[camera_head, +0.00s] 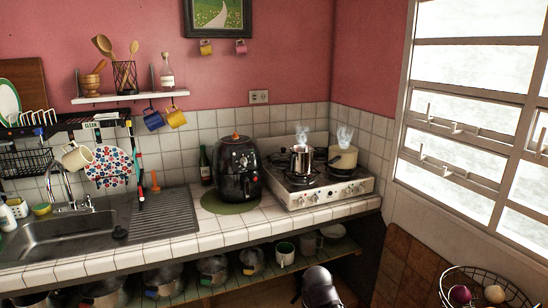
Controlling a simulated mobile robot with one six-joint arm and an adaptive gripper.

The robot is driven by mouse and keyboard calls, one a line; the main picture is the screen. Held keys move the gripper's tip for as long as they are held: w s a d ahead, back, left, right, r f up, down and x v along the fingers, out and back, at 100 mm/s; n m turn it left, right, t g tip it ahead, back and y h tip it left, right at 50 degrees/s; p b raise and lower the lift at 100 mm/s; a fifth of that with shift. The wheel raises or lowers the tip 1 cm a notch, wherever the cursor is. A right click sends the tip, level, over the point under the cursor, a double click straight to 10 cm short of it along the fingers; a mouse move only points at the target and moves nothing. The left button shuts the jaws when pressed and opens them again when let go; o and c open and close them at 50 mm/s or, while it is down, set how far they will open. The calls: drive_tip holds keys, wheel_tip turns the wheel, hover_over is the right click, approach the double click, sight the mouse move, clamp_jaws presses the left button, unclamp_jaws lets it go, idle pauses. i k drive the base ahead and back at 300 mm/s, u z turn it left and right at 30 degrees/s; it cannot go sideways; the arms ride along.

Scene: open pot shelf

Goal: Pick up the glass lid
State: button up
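I cannot make out a glass lid for certain. Several metal pots stand in a row on the open shelf (300,268) under the counter, among them one pot (212,268) left of centre and another pot (252,261) to its right. Their tops look shiny, but they are too small and shaded to tell whether a glass lid lies on them. A dark rounded part at the bottom centre, in front of the shelf, looks like my arm. No gripper fingers show.
The counter (240,236) overhangs the shelf. On it are a sink (60,240), a black air fryer (238,170) and a stove (325,186) with two steaming pots. A wire basket (485,285) stands at the lower right. Mugs (285,253) fill the shelf's right part.

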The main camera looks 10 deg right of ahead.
sight(283, 155)
drive_tip(key=z, duration=1.3)
drive_tip(key=k, duration=0.1)
drive_tip(key=u, duration=3.4)
drive_tip(key=i, duration=1.6)
drive_tip(key=z, duration=0.55)
